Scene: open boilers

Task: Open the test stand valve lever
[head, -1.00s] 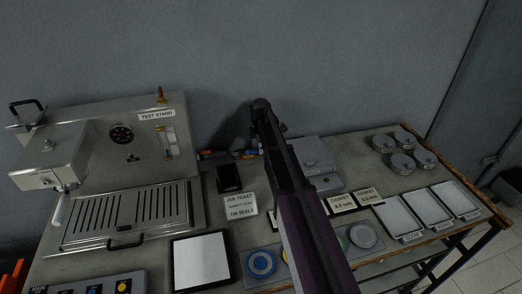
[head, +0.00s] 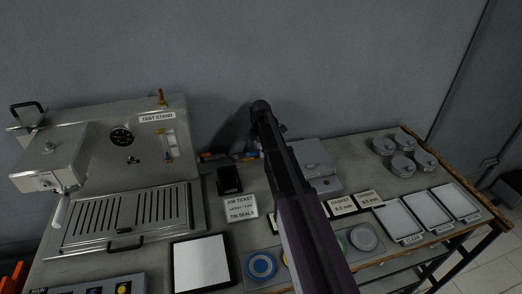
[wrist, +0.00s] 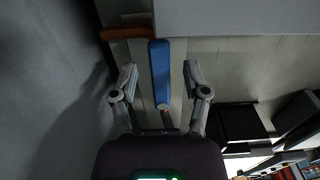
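The test stand (head: 165,185) is a metal unit with a gauge at the left of the bench in the head view. In the wrist view my gripper (wrist: 160,78) is open, with one finger on each side of a blue lever-like handle (wrist: 160,70). Gaps show between the handle and both fingers, so it is not gripped. Whether this handle is the test stand valve lever cannot be told for certain. An orange-brown bar (wrist: 124,34) lies beyond it.
A black holder (head: 229,178) stands right of the test stand, near a job ticket card (head: 240,207). Gaskets, several round grey weights (head: 400,150) and trays (head: 398,221) occupy the right side. The wall (wrist: 45,90) is close on the left in the wrist view.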

